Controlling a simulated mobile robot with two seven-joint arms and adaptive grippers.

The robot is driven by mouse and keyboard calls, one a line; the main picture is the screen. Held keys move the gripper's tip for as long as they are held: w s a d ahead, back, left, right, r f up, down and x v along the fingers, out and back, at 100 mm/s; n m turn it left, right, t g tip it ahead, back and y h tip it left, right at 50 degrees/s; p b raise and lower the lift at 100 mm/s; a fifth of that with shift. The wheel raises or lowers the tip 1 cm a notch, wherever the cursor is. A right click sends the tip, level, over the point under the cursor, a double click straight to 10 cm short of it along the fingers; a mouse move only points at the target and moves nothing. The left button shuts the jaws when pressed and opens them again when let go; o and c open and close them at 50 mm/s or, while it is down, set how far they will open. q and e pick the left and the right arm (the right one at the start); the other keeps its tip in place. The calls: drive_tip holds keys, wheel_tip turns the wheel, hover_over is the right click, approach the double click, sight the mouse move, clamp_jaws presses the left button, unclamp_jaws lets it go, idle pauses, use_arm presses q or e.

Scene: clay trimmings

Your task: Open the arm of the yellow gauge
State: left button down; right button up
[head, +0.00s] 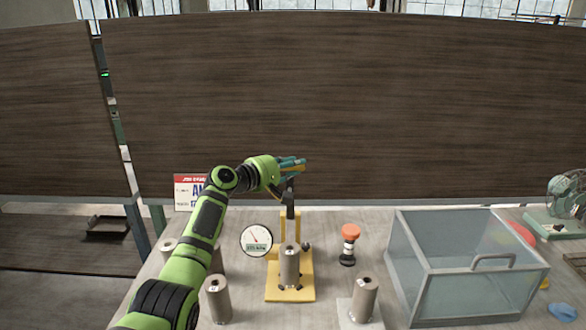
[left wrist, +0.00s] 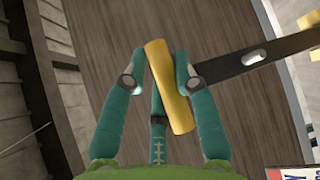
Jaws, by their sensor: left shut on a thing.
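The yellow gauge (head: 296,294) stands on the bench with a round dial (head: 256,240) on its left. A grey cylinder (head: 290,266) stands upright in it. Its dark arm (head: 290,198) points up from the yellow post. In the left wrist view the dark arm (left wrist: 225,68) runs off to the right from a yellow handle (left wrist: 172,88). My left gripper (head: 294,164) is at the top of the arm. In the left wrist view its fingers (left wrist: 160,72) are shut on the handle. My right gripper is not in view.
Right of the gauge are an orange-topped black knob (head: 350,242) and a grey cylinder (head: 364,300) on a plate. A clear-walled box (head: 412,268) is farther right. Another cylinder (head: 217,298) stands left of the gauge, beside my arm. A sign (head: 188,192) stands behind it.

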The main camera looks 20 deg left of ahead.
use_arm(q)
drive_tip(key=shift+w+a+f, duration=0.1)
drive_tip(key=shift+a+f, duration=0.1)
drive_tip(key=shift+f, duration=0.2)
drive_tip(key=c, duration=1)
unclamp_jaws()
drive_tip(key=shift+o, duration=0.3)
drive_tip(key=shift+s+a, duration=0.1)
drive_tip(key=shift+s, duration=0.1)
drive_tip(key=shift+s+a+r, duration=0.1)
drive_tip(key=shift+s+a, duration=0.2)
drive_tip(key=shift+s, duration=0.15)
drive_tip(key=v, duration=1)
drive_tip(key=shift+s+r, duration=0.3)
drive_tip(key=shift+r, duration=0.15)
drive_tip(key=shift+d, duration=0.2)
